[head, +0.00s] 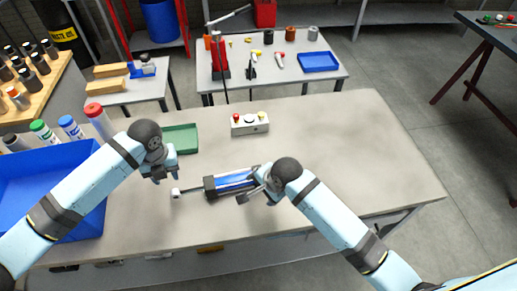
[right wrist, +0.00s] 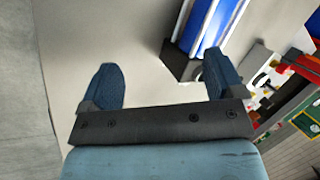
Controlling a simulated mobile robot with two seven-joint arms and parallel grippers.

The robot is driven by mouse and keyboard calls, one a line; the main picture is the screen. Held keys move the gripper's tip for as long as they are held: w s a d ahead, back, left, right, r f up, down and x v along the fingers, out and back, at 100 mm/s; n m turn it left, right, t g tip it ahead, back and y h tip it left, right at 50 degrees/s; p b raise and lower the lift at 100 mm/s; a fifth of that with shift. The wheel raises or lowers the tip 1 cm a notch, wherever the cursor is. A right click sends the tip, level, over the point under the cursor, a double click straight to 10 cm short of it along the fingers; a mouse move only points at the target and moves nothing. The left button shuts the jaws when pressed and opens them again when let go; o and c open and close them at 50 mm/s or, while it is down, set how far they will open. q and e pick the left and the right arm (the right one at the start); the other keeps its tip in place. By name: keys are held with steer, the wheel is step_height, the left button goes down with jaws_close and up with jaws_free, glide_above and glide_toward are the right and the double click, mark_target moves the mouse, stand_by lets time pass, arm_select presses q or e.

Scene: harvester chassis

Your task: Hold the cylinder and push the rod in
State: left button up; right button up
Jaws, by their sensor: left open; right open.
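The cylinder (head: 234,181) lies on the table, blue and silver with black end blocks. Its thin rod (head: 190,190) sticks out to the left and ends in a pale tip. My left gripper (head: 163,179) is open and empty, just above and left of the rod tip. My right gripper (head: 256,197) is open at the cylinder's near side, and its arm hides the cylinder's right end. In the right wrist view the fingers (right wrist: 160,82) stand wide apart with bare table between them. There the cylinder (right wrist: 208,24) lies beyond the right-hand finger.
A control box (head: 249,123) with buttons stands behind the cylinder. A green tray (head: 181,138) is behind my left gripper. A large blue bin (head: 40,185) and several capped bottles fill the left side. The worktable (head: 350,150) is clear on the right.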

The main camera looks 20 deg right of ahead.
steer(key=w+r+m+g+h, duration=0.1)
steer(key=w+r, duration=0.1)
steer(key=w+r+m+g+h, duration=0.1)
steer(key=w+r+m, duration=0.1)
steer(key=r, duration=0.1)
steer(key=w+r+m+g, duration=0.1)
steer(key=w+r+m, duration=0.1)
steer(key=shift+w+d+r+g+h, duration=0.25)
steer(key=shift+w+r+g+h, duration=0.05)
steer(key=shift+w+r+h, duration=0.1)
steer(key=shift+m, duration=0.5)
step_height(320, 180, down, 13)
steer(key=shift+w+r, duration=0.1)
steer(key=shift+w, duration=0.05)
jaws_close()
steer(key=c, duration=0.9)
jaws_free()
steer(key=c, duration=0.5)
steer(key=shift+o, duration=0.2)
